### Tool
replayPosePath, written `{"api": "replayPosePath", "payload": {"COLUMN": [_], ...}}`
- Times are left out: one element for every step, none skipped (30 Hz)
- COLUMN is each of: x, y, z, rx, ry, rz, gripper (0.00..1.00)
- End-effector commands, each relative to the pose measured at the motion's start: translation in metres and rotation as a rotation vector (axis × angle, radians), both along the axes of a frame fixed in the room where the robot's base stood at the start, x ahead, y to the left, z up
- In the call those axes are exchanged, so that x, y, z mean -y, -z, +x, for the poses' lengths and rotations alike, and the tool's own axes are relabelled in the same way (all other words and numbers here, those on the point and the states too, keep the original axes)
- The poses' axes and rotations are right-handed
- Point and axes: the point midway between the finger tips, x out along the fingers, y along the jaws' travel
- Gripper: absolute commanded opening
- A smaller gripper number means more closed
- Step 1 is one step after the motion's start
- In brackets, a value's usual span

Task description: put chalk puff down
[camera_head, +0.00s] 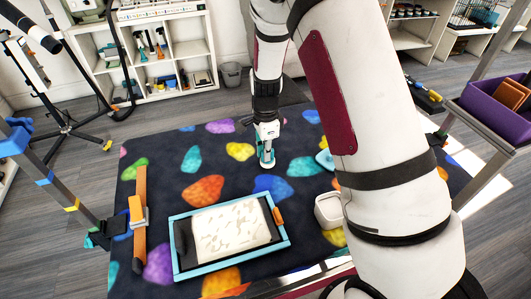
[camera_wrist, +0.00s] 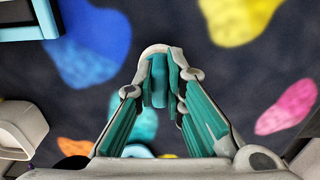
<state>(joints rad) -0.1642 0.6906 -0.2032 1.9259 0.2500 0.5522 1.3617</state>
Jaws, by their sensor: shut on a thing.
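My gripper (camera_head: 267,150) hangs over the dark mat with bright blobs (camera_head: 180,135), behind the blue-rimmed tray. In the wrist view my gripper (camera_wrist: 160,88) has its teal fingers closed in on a small thing. I take this to be the chalk puff; its pale grey, rounded edge (camera_wrist: 155,49) shows just beyond the fingertips.
The blue-rimmed tray (camera_head: 176,266) holds white pieces. A white cup-like container (camera_head: 328,212) stands right of it. An orange-handled brush (camera_head: 138,215) lies left. A light-blue item (camera_head: 325,159) is partly behind my arm. Mat around my gripper looks clear.

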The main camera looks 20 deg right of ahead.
Motion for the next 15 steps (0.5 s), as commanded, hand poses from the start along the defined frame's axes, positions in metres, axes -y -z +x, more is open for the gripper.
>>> {"api": "replayPosePath", "payload": {"x": [0.0001, 0.0, 0.0, -0.0001, -0.0001, -0.0001, -0.0001, -0.0001, -0.0001, -0.0001, -0.0001, -0.0001, -0.0001, -0.0001, -0.0001], "y": [0.0057, 0.0068, 0.0071, 0.0069, 0.0066, 0.0065, 0.0065, 0.0065, 0.0068, 0.0074, 0.0083, 0.0096, 0.0099, 0.0095, 0.0093], "z": [-0.0005, -0.0003, 0.0, 0.0001, 0.0001, 0.0001, 0.0001, 0.0001, 0.0001, 0.0001, 0.0001, 0.0002, 0.0001, 0.0001, 0.0], "rx": [-0.002, -0.001, 0.0, 0.001, 0.001, 0.001, 0.001, 0.001, 0.0, 0.0, 0.0, 0.0, 0.0, 0.001, 0.001], "ry": [0.001, 0.001, 0.0, 0.0, 0.0, 0.0, 0.0, 0.0, 0.0, 0.0, 0.0, 0.0, 0.0, 0.0, 0.0], "rz": [0.001, 0.001, 0.001, 0.001, 0.001, 0.001, 0.001, 0.001, 0.001, 0.001, 0.001, 0.001, 0.001, 0.001, 0.001], "gripper": [0.0, 0.0, 0.0, 0.0, 0.0, 0.0, 0.0, 0.0, 0.0, 0.0, 0.0, 0.0, 0.13, 0.2, 0.29]}}
